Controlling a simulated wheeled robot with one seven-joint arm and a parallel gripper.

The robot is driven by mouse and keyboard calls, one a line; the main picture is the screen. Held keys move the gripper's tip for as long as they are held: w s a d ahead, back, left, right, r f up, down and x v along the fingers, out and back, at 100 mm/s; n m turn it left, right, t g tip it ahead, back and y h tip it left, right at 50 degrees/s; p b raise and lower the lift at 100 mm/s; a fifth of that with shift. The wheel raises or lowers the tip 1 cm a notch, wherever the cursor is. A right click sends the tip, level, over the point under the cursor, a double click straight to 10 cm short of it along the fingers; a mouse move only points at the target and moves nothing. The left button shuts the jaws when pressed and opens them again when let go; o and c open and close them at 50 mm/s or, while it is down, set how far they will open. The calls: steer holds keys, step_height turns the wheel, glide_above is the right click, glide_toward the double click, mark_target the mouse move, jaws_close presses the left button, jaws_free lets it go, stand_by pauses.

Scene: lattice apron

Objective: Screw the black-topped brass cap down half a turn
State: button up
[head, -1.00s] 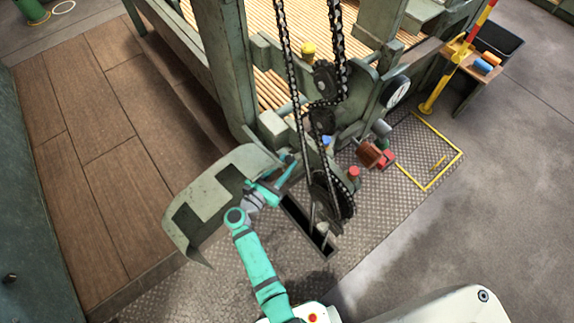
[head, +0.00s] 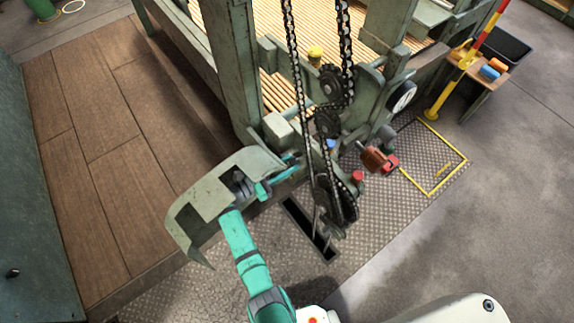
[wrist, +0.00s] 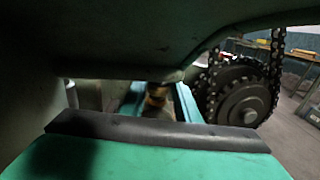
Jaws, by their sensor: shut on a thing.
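In the wrist view, a small brass cap (wrist: 156,96) with a dark top stands between the two teal fingers of my gripper (wrist: 158,101). The fingers are shut on it, one at each side. It is in shadow and its upper part is hard to make out beneath a dark green metal edge. In the head view my gripper (head: 287,170) reaches in past the bent green guard plate (head: 208,192), toward the machine frame. The cap cannot be made out there.
Chains (head: 299,90) and sprockets (head: 341,203) hang just right of my gripper, and also show in the wrist view (wrist: 243,100). The guard plate overlaps my wrist. A dark floor slot (head: 308,230) lies below. A red-topped post (head: 357,177) stands farther right.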

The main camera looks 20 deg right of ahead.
steer(key=o, duration=1)
steer(key=shift+o, duration=0.2)
steer(key=shift+s+t, duration=0.1)
steer(key=shift+t, duration=0.2)
steer(key=shift+s+d+n+t+y, duration=0.1)
steer(key=shift+s+n+t+y, duration=0.1)
steer(key=shift+n+t+y, duration=0.4)
steer(key=shift+s+d+n+t+y, duration=0.1)
steer(key=shift+s+n+t+y, duration=0.1)
steer(key=shift+n+t, duration=0.65)
steer(key=shift+s+d+n+t+y, duration=0.2)
steer(key=shift+d+n+t+y, duration=0.05)
steer(key=shift+n+t+y, duration=1.45)
steer(key=shift+s+d+n+t+y, duration=0.2)
steer(key=shift+d+n+t+y, duration=0.1)
steer(key=shift+n+t+y, duration=1.35)
steer(key=shift+s+d+n+t+y, duration=0.25)
steer(key=shift+n+t+y, duration=1)
steer(key=shift+y, duration=0.8)
steer(key=shift+d+y, duration=0.1)
steer(key=shift+y, duration=0.4)
